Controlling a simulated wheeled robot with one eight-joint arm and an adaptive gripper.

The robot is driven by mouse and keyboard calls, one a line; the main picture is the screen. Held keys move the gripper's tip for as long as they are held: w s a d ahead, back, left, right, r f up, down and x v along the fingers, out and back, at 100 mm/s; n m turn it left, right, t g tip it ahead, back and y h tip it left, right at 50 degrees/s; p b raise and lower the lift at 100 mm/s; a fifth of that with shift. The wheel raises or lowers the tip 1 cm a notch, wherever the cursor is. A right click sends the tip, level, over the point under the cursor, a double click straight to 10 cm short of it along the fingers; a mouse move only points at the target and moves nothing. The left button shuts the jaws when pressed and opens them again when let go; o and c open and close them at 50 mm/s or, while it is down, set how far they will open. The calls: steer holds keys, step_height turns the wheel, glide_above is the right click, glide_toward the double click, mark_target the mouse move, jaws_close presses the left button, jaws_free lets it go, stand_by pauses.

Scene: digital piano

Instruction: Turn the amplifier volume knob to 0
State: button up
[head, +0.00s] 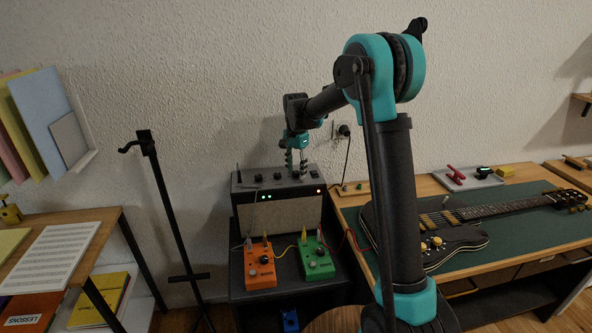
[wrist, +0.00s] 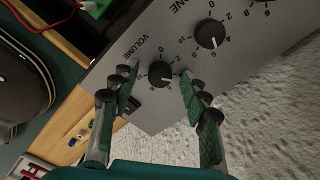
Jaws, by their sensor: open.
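The amplifier (head: 280,212) stands on a dark stand against the wall, with knobs along its grey top panel. In the wrist view, the black volume knob (wrist: 160,74) sits on that panel (wrist: 140,45) beside the word VOLUME, with a number scale around it. Its white pointer mark faces right in the picture, away from the word; the number there is hard to read. My gripper (wrist: 158,78) is open, its green fingers on either side of the volume knob with a gap at each side. In the head view, my gripper (head: 296,165) points down above the amplifier's right part.
A tone knob (wrist: 209,34) is up and right of the volume knob, and a small black switch (wrist: 131,104) is near the left finger. Orange (head: 259,266) and green (head: 316,259) pedals stand before the amplifier. A guitar (head: 440,240) lies on the right-hand bench.

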steer(key=shift+c, duration=0.4)
jaws_close()
steer(key=shift+n, duration=0.3)
steer(key=n, duration=0.3)
steer(key=shift+n, duration=0.4)
steer(key=n, duration=1)
steer(key=shift+n, duration=2.7)
